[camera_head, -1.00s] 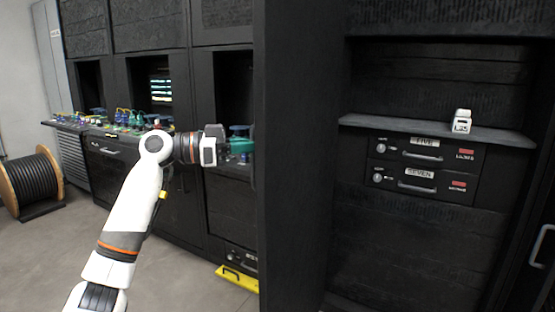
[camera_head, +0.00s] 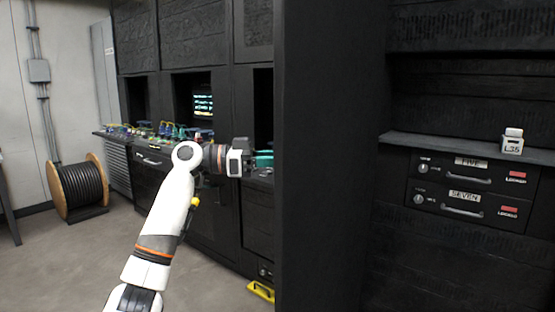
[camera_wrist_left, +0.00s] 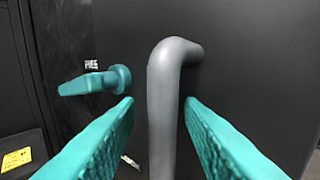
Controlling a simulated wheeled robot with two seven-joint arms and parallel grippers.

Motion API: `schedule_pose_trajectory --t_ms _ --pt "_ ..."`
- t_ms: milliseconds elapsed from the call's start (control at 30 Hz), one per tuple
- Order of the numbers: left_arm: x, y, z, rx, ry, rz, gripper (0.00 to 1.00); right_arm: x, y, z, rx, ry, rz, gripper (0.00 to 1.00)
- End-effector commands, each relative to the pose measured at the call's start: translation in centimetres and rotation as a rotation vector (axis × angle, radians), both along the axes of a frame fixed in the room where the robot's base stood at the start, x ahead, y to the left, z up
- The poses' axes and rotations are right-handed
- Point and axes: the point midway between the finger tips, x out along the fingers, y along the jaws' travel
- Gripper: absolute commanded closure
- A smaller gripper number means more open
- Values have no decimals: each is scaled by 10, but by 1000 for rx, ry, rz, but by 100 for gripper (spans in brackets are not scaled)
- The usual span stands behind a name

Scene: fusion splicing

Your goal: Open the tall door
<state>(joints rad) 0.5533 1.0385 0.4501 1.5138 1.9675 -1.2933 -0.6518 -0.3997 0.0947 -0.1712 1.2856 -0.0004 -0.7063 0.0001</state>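A tall dark panel (camera_head: 330,160), apparently the tall door, stands upright in the middle of the head view, left of a shelf bay. My left gripper (camera_head: 264,158) is at the panel's left edge, its fingertips partly hidden there. In the left wrist view, a grey bent bar handle (camera_wrist_left: 163,110) stands out from a dark flat surface (camera_wrist_left: 245,60). The teal fingers of my left gripper (camera_wrist_left: 160,112) are open on either side of the bar, with visible gaps. A teal lever (camera_wrist_left: 95,82) sits left of the handle. My right gripper is out of view.
Right of the panel, a shelf (camera_head: 450,147) carries a small white labelled block (camera_head: 512,142) above drawers marked FIVE (camera_head: 468,170) and SEVEN (camera_head: 462,202). A cluttered bench (camera_head: 160,138) and a cable spool (camera_head: 80,187) are at left. The floor at left is open.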

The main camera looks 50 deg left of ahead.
Motion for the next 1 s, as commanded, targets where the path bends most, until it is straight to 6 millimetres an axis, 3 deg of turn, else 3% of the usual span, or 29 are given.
schedule_pose_trajectory --t_ms 367,800,1000 --pt "-7 6 -2 1 3 -1 66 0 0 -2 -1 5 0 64" --pt "-72 62 -3 -1 2 -1 66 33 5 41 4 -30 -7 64" --pt "-88 75 -2 1 2 -2 66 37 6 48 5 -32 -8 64"
